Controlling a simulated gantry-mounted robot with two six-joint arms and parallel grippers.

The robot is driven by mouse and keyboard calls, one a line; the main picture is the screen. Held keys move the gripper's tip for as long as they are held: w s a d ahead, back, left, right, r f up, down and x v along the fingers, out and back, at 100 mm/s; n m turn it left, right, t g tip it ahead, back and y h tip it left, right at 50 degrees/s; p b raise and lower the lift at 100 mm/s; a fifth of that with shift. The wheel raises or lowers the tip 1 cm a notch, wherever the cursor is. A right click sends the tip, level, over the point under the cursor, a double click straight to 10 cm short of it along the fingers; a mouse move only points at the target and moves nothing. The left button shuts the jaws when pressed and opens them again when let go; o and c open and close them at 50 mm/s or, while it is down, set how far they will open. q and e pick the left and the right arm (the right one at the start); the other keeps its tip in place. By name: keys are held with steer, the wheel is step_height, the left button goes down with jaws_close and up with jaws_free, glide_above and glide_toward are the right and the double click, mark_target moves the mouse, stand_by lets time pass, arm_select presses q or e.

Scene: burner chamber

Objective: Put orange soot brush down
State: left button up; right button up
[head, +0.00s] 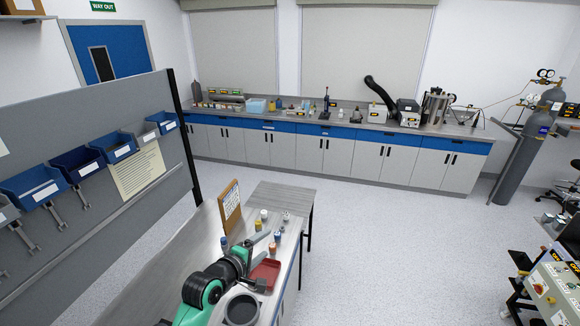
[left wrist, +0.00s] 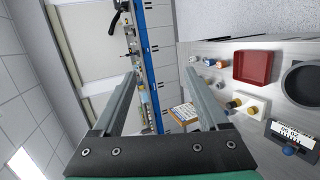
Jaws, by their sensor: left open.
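I cannot make out an orange soot brush for certain in either view. A small orange-yellow piece (left wrist: 251,110) sits on a white block in the left wrist view, but it is too small to name. My left gripper (left wrist: 162,76) is open, with nothing between its two grey fingers. In the head view its green and black arm reaches over the near bench, beside the red tray (head: 266,274). The red tray also shows in the left wrist view (left wrist: 256,66), to the right of the fingers. My right gripper is not in view.
A dark round dish (head: 241,309) is near the red tray. A clipboard (head: 230,207) stands upright on the bench (head: 190,262). Several small bottles, one white (head: 263,214), stand near it. A panel with blue bins (head: 77,162) is at the left.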

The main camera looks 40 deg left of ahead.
arm_select(q)
steer(key=d+r+m+t+h, duration=0.1)
steer(key=d+r+m+t, duration=0.45)
steer(key=r, duration=0.95)
steer(key=d+r+m+t+h, duration=0.15)
steer(key=d+r+m, duration=0.55)
steer(key=r, duration=0.7)
steer(key=s+d+r+m+t+h, duration=0.1)
steer(key=s+d+r+m+t, duration=0.1)
steer(key=r, duration=0.4)
steer(key=s+d+r+m+t+h, duration=0.1)
steer(key=s+d+r+m+t, duration=0.2)
steer(key=s+r, duration=0.4)
steer(key=s+d+r+m+t+h, duration=0.1)
steer(key=s+d+r+m+t, duration=0.1)
steer(key=s+d+r+m, duration=0.2)
step_height(320, 180, up, 2)
steer(key=shift+s+d+r, duration=0.2)
steer(key=shift+s+d, duration=0.45)
steer(key=shift+d, duration=0.4)
steer(key=shift+m, duration=0.25)
